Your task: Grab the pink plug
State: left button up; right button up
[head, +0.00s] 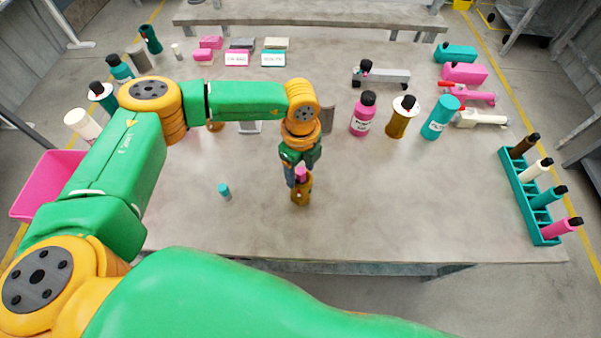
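The pink plug (301,174) is a small piece at the top of a short ochre-brown part (301,194) near the middle of the table. My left gripper (299,178) points down with its dark fingers at the pink plug. The fingers hide part of the plug, and I cannot tell whether they are closed on it. My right gripper is not in view.
A small teal piece (224,190) stands to the left on the grey table (400,210). A pink bottle (363,114), an ochre bottle (403,117) and a teal bottle (440,118) stand behind on the right. The front right is clear.

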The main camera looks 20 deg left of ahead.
pick_arm(q)
jog(key=shift+s+r, duration=0.1)
grip_shut()
jog(key=shift+r, duration=0.1)
